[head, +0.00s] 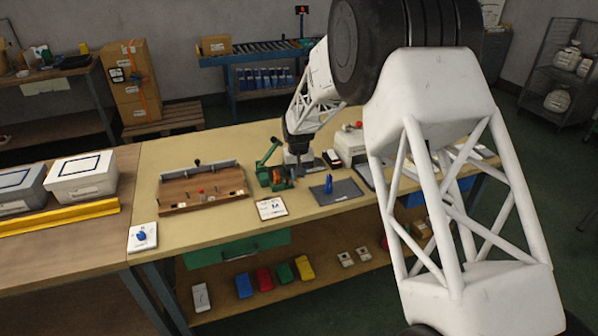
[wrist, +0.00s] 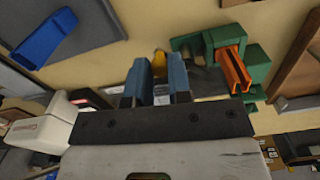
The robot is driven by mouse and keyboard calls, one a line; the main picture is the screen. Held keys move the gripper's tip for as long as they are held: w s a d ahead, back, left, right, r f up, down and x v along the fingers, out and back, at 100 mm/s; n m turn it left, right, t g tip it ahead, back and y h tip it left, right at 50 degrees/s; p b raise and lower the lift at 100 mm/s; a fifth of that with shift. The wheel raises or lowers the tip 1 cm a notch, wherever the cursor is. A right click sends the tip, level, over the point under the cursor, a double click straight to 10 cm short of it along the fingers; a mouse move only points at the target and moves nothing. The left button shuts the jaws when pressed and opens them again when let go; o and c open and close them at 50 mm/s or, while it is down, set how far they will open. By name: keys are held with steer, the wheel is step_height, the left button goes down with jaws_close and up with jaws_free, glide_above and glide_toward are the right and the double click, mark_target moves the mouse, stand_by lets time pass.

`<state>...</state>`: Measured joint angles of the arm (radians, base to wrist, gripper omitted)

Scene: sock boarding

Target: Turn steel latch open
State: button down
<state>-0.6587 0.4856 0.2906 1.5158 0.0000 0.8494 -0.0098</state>
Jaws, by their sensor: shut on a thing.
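My gripper (wrist: 161,84) points down at the workbench, beside a green fixture (wrist: 258,72) with an orange channel (wrist: 232,70). Its two blue-grey fingers are close together around a small yellow-ended piece (wrist: 160,62), mostly hidden between them. In the head view my gripper (head: 298,172) is just right of the green fixture (head: 268,168). Grey metal parts (wrist: 196,50) show on the fixture's side facing my fingers, close to them. I cannot tell which part is the steel latch, or whether the held piece belongs to it.
A blue block (head: 328,184) stands on a dark grey mat (head: 345,193) right of the fixture. A wooden board (head: 180,195) with a low metal back wall lies to the left. A white card (head: 271,208) lies in front. Bare bench top lies between them.

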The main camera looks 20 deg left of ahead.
steer(key=shift+s+m, duration=0.25)
steer(key=shift+m, duration=0.5)
steer(key=shift+s+m, duration=0.25)
steer(key=shift+m, duration=0.5)
steer(key=shift+a, duration=0.1)
steer(key=c, duration=1.1)
jaws_free()
steer(key=shift+o, duration=0.2)
steer(key=shift+r, duration=0.15)
step_height(320, 180, up, 8)
steer(key=shift+f, duration=0.2)
